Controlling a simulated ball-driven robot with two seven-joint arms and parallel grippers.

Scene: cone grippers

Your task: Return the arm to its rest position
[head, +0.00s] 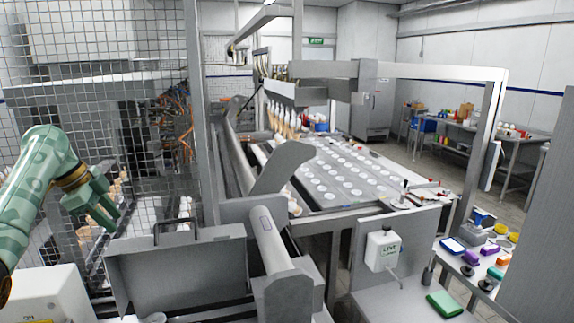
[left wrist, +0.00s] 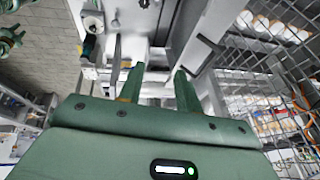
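My left arm comes in from the left edge in the head view, green with a copper-coloured joint. Its gripper (head: 98,200) is raised in front of the wire mesh fence, above and left of the grey metal box. In the left wrist view the two green fingers of the left gripper (left wrist: 158,85) stand apart with a clear gap between them. Nothing is held between them. My right gripper is not in the head view.
The mesh fence (head: 160,110) stands close behind the left gripper. A grey box with a black handle (head: 180,265) and a grey roller (head: 268,240) are below and right. A conveyor table with white discs (head: 345,170) lies beyond.

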